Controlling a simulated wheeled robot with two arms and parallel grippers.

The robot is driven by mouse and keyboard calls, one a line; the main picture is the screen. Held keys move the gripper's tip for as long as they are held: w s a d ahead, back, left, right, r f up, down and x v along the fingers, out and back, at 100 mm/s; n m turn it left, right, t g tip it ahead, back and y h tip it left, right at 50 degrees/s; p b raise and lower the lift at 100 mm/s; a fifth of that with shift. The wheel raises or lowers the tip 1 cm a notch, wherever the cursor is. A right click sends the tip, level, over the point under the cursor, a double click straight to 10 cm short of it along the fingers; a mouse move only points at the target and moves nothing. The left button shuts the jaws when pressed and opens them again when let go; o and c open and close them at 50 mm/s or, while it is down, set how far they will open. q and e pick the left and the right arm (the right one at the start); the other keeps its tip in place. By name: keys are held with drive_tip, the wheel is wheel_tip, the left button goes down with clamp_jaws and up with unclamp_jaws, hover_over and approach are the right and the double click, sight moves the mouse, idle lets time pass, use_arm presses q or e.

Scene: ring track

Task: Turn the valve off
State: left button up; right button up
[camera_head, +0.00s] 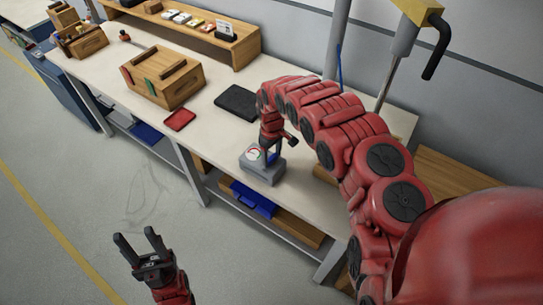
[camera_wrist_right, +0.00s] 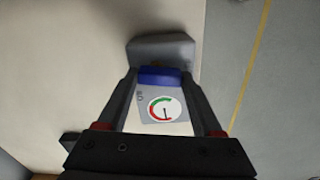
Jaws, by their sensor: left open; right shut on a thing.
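The valve is a grey box (camera_head: 262,174) near the front edge of the workbench, with a round white gauge (camera_head: 253,154) on its top. In the right wrist view the gauge (camera_wrist_right: 163,110) shows a red and green arc and a dark needle. A blue handle (camera_wrist_right: 160,77) sits at the far side of the gauge between my right fingers. My right gripper (camera_head: 274,145) is shut on this handle, which it mostly hides in the head view. My left gripper (camera_head: 137,240) is open and empty over the floor, away from the bench.
On the workbench (camera_head: 215,135) are a wooden box (camera_head: 165,80), a red tray (camera_head: 180,120) and a black flat case (camera_head: 237,102). A wooden shelf (camera_head: 190,30) stands behind. A blue bin (camera_head: 252,198) is underneath. The floor (camera_head: 90,170) at left is clear.

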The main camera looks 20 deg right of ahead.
drive_tip(key=shift+n, duration=0.9)
drive_tip(key=o, duration=1.4)
drive_tip(key=shift+c, duration=0.2)
